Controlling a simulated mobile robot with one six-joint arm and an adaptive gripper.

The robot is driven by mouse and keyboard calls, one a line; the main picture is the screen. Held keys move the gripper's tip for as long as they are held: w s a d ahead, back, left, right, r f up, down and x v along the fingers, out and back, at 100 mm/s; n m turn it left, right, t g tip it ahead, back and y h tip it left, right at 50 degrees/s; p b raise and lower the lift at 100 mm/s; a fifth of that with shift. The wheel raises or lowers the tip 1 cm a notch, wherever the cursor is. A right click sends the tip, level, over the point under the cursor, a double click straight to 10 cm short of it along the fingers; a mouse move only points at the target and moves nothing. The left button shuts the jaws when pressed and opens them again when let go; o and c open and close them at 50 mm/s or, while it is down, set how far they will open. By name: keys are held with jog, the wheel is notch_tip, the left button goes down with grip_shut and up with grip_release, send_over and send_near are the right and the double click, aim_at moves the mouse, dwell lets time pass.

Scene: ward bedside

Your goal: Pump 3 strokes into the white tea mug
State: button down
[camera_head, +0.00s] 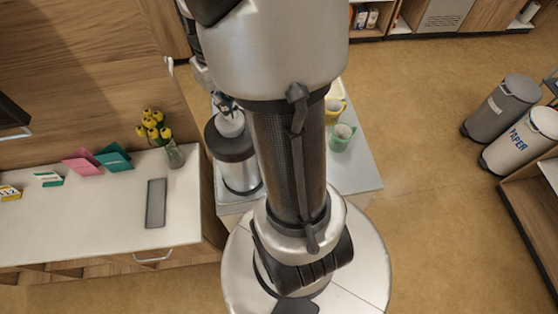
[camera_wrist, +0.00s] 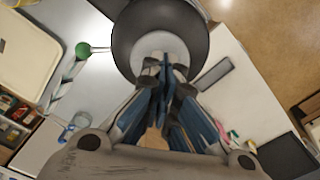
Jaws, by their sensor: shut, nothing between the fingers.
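A steel pump dispenser (camera_head: 240,172) with a dark lid stands on the grey side table, left of my arm in the head view. Its round pale pump top (camera_head: 231,124) is in the middle of the lid. In the wrist view the dark lid (camera_wrist: 125,45) and pale pump top (camera_wrist: 172,42) lie straight ahead of my gripper. My gripper (camera_wrist: 163,66) is shut and empty, fingertips over the pump top; I cannot tell whether they touch it. In the head view my gripper (camera_head: 224,106) is partly hidden by my arm. I cannot make out a white tea mug; my arm hides part of the table.
A green mug (camera_head: 341,138) and a yellow mug (camera_head: 334,107) stand right of my arm. A cream tray (camera_wrist: 38,55) shows in the wrist view. The white counter (camera_head: 100,222) at left holds a flower vase (camera_head: 174,154), cards and a grey slab (camera_head: 156,203).

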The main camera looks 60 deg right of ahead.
jog(key=shift+f, duration=0.15)
dwell(0.5)
jog(key=shift+f+b, duration=1.6)
jog(key=shift+f, duration=0.35)
jog(key=shift+r, duration=0.2)
jog(key=shift+r+p, duration=1.7)
jog(key=shift+r, duration=0.2)
jog(key=shift+r, duration=0.1)
notch_tip(320, 180, up, 6)
jog(key=p, duration=0.4)
jog(key=shift+p, duration=0.4)
jog(key=shift+a, duration=0.1)
